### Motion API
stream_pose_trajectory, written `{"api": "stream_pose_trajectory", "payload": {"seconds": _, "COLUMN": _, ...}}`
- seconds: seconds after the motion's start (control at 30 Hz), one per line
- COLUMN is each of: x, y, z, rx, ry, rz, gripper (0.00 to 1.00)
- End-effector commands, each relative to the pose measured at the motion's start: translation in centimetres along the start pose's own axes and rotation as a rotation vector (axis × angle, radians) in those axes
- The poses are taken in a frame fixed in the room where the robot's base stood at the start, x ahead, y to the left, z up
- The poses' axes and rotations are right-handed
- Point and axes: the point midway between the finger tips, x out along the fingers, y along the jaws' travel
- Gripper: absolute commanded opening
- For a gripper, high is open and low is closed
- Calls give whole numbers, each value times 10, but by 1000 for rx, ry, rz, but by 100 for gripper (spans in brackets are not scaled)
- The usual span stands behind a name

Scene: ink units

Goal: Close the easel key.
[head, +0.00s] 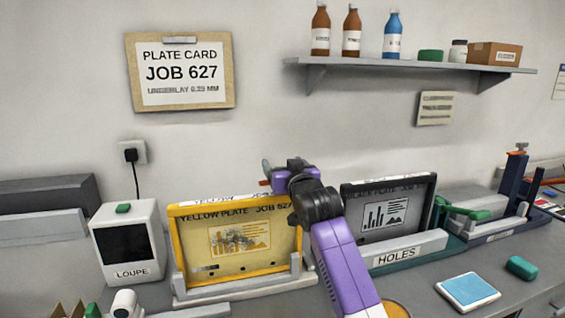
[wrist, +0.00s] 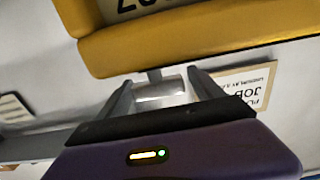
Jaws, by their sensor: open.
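The yellow plate (head: 190,250), marked JOB 627, stands upright on a pale grey easel (head: 245,289). My gripper (head: 276,181) is at the plate's upper right edge, and my arm hides that corner in the head view. In the wrist view my gripper (wrist: 160,77) is open, its two fingers pointing at the yellow frame (wrist: 190,50). A small grey piece (wrist: 160,90), perhaps the easel key, shows between the fingers next to the frame. I cannot tell its angle or whether a finger touches it.
A white loupe box (head: 128,245) stands to the left. A blue pad (head: 467,291) and a green block (head: 521,267) lie on the bench at right. A shelf (head: 410,68) with bottles hangs above.

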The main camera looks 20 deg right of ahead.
Motion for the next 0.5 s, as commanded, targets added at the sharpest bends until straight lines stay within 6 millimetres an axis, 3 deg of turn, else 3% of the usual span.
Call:
{"api": "stream_pose_trajectory", "payload": {"seconds": 0.47, "x": 10, "y": 0, "z": 0, "rx": 0, "ry": 1, "rz": 0, "gripper": 76}}
{"api": "stream_pose_trajectory", "payload": {"seconds": 0.5, "x": 10, "y": 0, "z": 0, "rx": 0, "ry": 1, "rz": 0, "gripper": 68}}
